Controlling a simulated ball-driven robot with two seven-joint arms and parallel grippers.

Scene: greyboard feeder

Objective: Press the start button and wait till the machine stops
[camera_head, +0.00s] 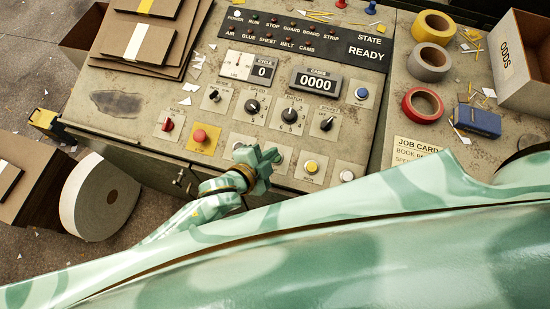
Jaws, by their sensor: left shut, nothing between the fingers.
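The control panel (228,117) is tilted toward me, and its state display (367,54) reads READY. The count display (317,81) reads 0000 and the cycle display (263,71) reads 0. My left gripper (266,163), green and camouflage-patterned, is shut and empty over the panel's lower row of buttons. It hides part of that row, including some labels. I cannot tell which button is start. A yellow button (310,166) and a pale button (347,176) show to its right. A red mushroom button (200,136) on a yellow plate is to its left. My right gripper is out of view.
Several knobs, such as the speed knob (253,106), stand above the gripper. Tape rolls (424,105), a blue box (477,121) and a job card (412,150) lie at the right. Boards (140,38) lie at upper left. A large white roll (95,198) is at lower left.

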